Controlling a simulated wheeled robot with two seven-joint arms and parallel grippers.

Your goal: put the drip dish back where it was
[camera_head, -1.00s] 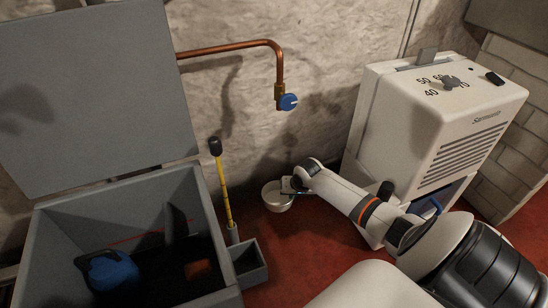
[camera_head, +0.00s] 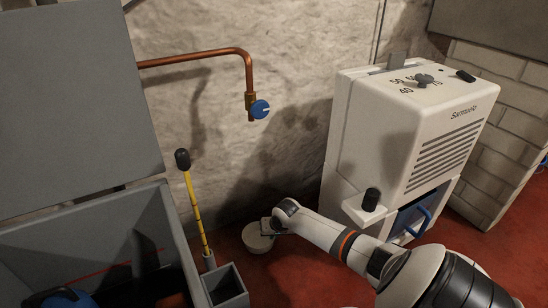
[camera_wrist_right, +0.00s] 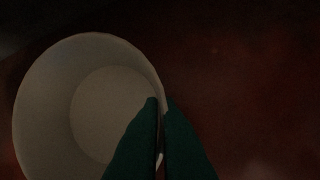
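The drip dish (camera_head: 256,239) is a small white round bowl near the wall, below the copper pipe's tap. My right gripper (camera_head: 275,226) is at the dish's right rim in the head view. In the right wrist view the dish (camera_wrist_right: 45,110) fills the left side, and the green fingertips (camera_wrist_right: 160,105) are close together with the dish's wall between them. The dish looks roughly upright; whether it touches the red floor is hard to tell. The tap (camera_head: 260,109) with a blue knob is above it. My left gripper is not in view.
A grey open-lidded box (camera_head: 160,215) stands at the left, with a small grey holder (camera_head: 226,287) and a yellow stick (camera_head: 195,212) beside it. A white Sarmuole-like labelled unit (camera_head: 350,130) with a blue-handled drawer stands at the right. Red floor lies between them.

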